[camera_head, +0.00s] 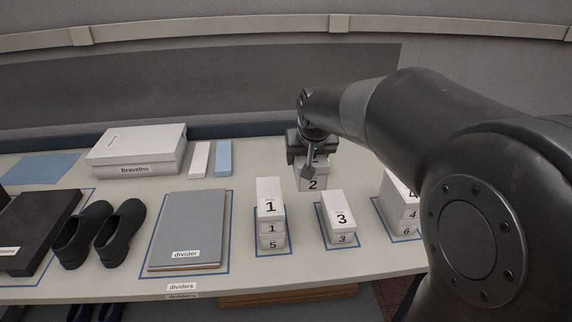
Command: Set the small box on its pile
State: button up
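A small white box labelled 2 (313,185) is at the back of the table, behind the gap between two box piles. My gripper (309,172) is at this box from above, with one dark finger over its upper part. The other finger is hidden, so I cannot tell whether the gripper is closed on the box or whether the box is lifted. The left pile (271,229) has boxes labelled 1, 1 and 5. The middle pile (342,224) has two boxes labelled 3. The right pile (404,214) shows labels 4 and 6 and is partly hidden by my arm.
Blue outlines surround the piles. Left of them lie a grey divider stack (188,229), black shoes (119,232) and a dark box (35,232). A white Bravelho box (137,147), a white strip (199,159) and a blue strip (223,158) are at the back.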

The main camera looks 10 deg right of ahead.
jog(key=s+d+f, duration=0.2)
jog(key=d+f, duration=0.1)
jog(key=d, duration=0.7)
jog(key=s+d+f, duration=0.2)
jog(key=d+f, duration=0.1)
jog(key=d, duration=0.6)
send_over(335, 200)
jog(key=s, duration=0.2)
notch_tip(335, 200, down, 7)
jog(key=shift+s+r, duration=0.1)
jog(key=shift+s, duration=0.05)
jog(key=shift+f, duration=2)
jog(key=o, duration=1.1)
jog(key=shift+f, duration=0.15)
